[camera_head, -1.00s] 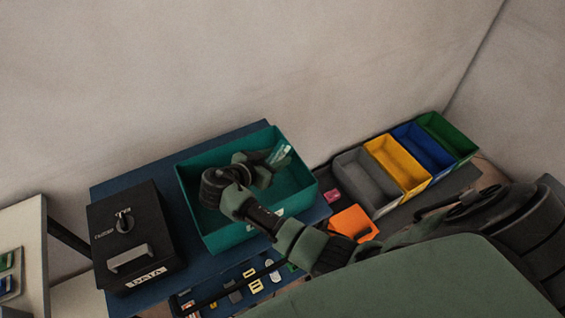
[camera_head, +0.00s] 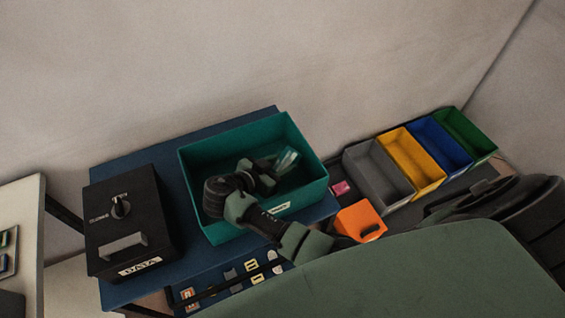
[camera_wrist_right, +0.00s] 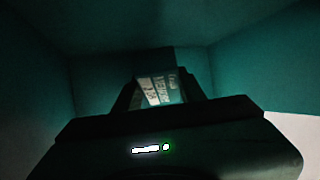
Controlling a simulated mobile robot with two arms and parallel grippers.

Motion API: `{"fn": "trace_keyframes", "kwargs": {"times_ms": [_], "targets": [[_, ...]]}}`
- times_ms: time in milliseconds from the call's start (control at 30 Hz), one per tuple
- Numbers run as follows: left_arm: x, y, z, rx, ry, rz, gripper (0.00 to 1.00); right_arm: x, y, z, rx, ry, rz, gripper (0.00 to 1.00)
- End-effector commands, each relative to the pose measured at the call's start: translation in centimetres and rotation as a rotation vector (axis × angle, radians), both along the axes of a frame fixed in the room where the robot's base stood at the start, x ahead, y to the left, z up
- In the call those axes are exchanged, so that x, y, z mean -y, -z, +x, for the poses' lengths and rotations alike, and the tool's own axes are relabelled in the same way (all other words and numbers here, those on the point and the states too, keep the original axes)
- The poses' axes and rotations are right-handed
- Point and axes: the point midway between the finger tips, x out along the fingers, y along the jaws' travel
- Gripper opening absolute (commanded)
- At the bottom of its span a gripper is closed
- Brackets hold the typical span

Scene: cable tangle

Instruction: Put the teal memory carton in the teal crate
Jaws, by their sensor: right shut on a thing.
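The teal crate (camera_head: 213,228) stands on a blue surface near the middle of the head view. My right arm reaches over its front wall, and my right gripper (camera_head: 276,166) is down inside the crate, toward its right end. The gripper is shut on the small teal memory carton (camera_head: 287,159). In the right wrist view the carton (camera_wrist_right: 160,87) shows pale lettering between the fingers, with dark teal crate walls around it. I cannot tell whether the carton touches the crate floor. My left gripper is not in view.
A black box labelled DATA (camera_head: 125,225) stands left of the crate. Grey (camera_head: 372,180), yellow (camera_head: 412,165), blue and green bins stand in a row at the right. An orange block (camera_head: 359,221) and a small pink item (camera_head: 340,188) lie between bins and crate.

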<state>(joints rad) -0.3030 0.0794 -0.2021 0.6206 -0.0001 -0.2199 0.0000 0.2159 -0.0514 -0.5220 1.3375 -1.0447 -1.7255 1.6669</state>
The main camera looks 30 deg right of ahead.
Motion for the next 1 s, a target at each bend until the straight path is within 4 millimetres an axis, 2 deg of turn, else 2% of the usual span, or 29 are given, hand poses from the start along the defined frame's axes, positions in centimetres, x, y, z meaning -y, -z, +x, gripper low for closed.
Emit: {"fn": "trace_keyframes", "kwargs": {"times_ms": [100,300,333,400,767,1000], "targets": [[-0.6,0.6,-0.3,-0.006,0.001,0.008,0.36,0.0,0.5,0.0,0.001,0.000,0.000,0.00],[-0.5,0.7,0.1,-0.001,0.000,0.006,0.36,0.0,0.6,0.0,0.000,0.000,0.000,0.00],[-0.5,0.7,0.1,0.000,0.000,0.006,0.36,0.0,0.6,0.0,0.000,0.000,0.000,0.48],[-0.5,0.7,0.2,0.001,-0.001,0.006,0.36,0.0,0.6,0.0,0.000,0.000,0.000,0.62],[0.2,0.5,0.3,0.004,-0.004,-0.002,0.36,0.0,0.4,0.0,0.002,0.000,0.000,0.62],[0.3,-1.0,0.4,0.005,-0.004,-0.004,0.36,0.1,-1.0,0.1,0.002,0.000,-0.001,0.62]]}}
